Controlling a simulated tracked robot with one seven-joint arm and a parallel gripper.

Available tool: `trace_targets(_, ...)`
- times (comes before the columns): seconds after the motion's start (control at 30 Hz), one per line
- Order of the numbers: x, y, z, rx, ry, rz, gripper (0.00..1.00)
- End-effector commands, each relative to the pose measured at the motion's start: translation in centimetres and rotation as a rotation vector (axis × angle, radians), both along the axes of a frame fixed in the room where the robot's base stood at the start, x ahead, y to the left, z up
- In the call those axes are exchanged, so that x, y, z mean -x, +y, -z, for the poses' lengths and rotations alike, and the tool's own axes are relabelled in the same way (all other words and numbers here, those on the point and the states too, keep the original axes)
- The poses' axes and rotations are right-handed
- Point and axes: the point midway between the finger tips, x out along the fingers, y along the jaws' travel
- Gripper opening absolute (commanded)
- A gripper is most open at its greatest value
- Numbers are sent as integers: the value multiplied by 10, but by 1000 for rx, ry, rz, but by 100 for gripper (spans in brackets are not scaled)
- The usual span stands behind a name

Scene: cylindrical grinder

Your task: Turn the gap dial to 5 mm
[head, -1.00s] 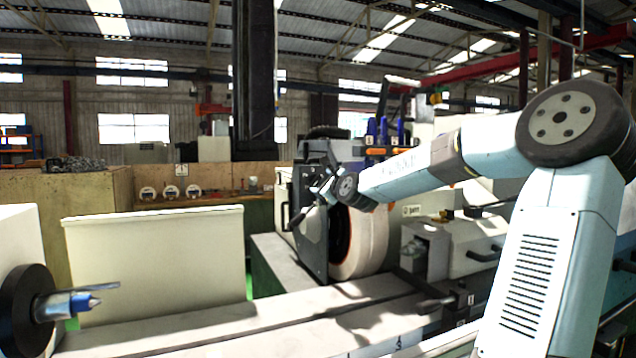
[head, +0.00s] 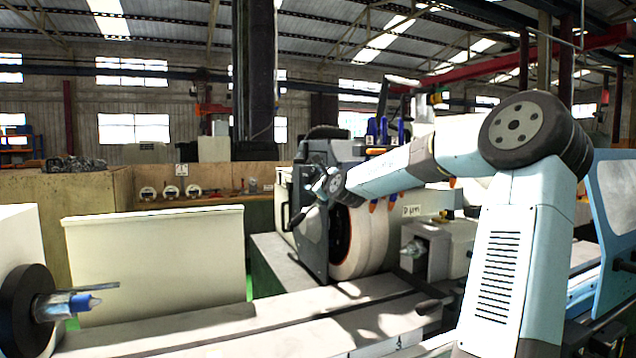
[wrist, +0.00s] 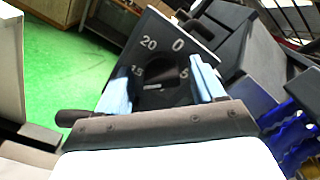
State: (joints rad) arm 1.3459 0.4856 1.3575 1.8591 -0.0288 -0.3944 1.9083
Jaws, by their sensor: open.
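The gap dial is in the wrist view: a black knob (wrist: 163,72) on a dark plate (wrist: 178,47) with white numbers. I can read 20, 0, 15 and what looks like 5. A short white mark shows low on the knob; which number it points to I cannot tell. My gripper (wrist: 162,84) is open, its light blue fingers on the left and right sides of the knob. Whether they touch it I cannot tell. In the head view my gripper (head: 299,217) is small, beside the dark housing of the grinding wheel; the dial face is not visible there.
The white grinding wheel (head: 357,242) is just right of my gripper. A cream panel (head: 155,258) stands left, and the long machine bed (head: 215,325) runs in front. A dark handle (wrist: 75,118) and blue parts (wrist: 290,140) are near the gripper in the wrist view.

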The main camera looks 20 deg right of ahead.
Motion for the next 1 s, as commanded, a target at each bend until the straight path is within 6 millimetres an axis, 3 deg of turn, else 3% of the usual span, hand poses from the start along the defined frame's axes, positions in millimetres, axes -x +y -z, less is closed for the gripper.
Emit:
trace_targets(0.17,0,0,0,0,0,0,67)
trace_targets(0.7,0,0,0,0,1,-1,15)
trace_targets(1.0,0,-1,0,35,1,1,14)
